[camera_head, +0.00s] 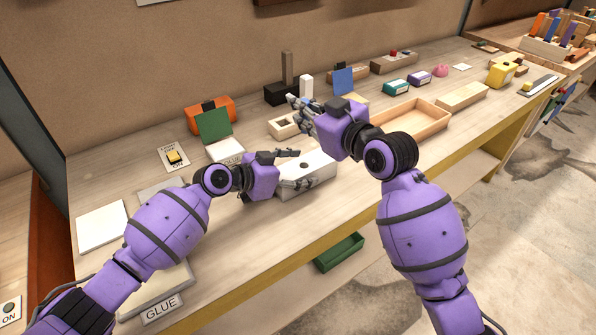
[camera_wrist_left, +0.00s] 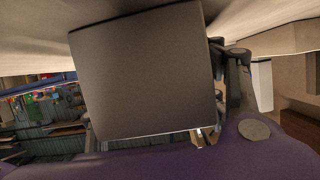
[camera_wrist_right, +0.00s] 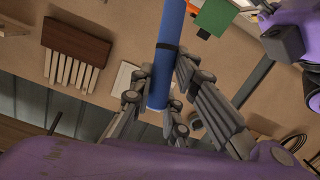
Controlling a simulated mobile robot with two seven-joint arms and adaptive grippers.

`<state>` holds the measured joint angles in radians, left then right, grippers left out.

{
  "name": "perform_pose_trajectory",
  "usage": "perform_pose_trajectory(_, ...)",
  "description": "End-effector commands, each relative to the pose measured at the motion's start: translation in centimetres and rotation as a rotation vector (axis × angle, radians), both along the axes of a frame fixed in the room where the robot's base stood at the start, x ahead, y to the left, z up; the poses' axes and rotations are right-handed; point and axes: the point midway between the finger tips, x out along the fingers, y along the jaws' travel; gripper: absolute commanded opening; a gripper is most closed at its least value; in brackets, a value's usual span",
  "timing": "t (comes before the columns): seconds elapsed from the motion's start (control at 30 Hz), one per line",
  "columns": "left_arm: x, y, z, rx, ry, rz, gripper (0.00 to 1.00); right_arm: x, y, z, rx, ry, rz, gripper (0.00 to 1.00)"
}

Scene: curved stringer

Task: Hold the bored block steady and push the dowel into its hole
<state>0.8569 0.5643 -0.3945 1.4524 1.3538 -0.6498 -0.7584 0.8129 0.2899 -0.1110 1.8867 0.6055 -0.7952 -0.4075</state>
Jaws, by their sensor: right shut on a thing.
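The pale bored block (camera_head: 318,170) sits near the bench's front edge, with a dark round hole in its top. My left gripper (camera_head: 283,155) is at the block's left end, with a finger along its far side. My right gripper (camera_wrist_right: 175,95) is shut on the blue dowel (camera_wrist_right: 168,50), which has a black band. In the head view this gripper is above and behind the block.
A green panel (camera_head: 214,125) and orange box (camera_head: 222,108) stand behind my left arm. A shallow wooden tray (camera_head: 440,119) lies to the right. A pale box with an opening (camera_head: 284,127) is behind the block. A green bin (camera_head: 340,252) is below the bench front.

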Motion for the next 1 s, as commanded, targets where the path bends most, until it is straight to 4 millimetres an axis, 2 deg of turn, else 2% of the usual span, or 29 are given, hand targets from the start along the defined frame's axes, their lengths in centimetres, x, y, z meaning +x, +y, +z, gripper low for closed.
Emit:
perform_pose_trajectory(0.03,-0.01,0.02,0.00,0.000,0.000,0.000,0.53,0.00,0.01,0.02,0.000,0.000,0.000,0.00)
perform_pose_trajectory(0.3,-0.01,0.03,-0.01,0.000,0.000,0.000,0.17,0.00,0.00,0.01,0.000,0.000,0.000,0.00)
perform_pose_trajectory(0.33,-0.01,0.03,-0.01,0.000,0.000,0.000,0.54,0.00,0.00,0.01,0.000,0.000,0.000,0.00)
perform_pose_trajectory(0.5,-0.02,0.05,-0.01,0.000,0.000,0.000,0.75,0.00,0.00,0.01,0.000,0.000,0.000,0.00)
perform_pose_trajectory(0.73,-0.01,0.03,-0.01,0.000,0.000,0.000,0.75,0.00,0.00,0.01,0.000,0.000,0.000,0.00)
perform_pose_trajectory(0.87,-0.02,0.03,-0.01,0.000,0.000,0.000,0.92,0.00,0.00,0.01,0.000,0.000,0.000,0.00)
perform_pose_trajectory(1.0,-0.02,0.03,0.00,0.000,0.000,0.000,0.94,0.00,0.00,0.01,0.000,0.000,0.000,0.00)
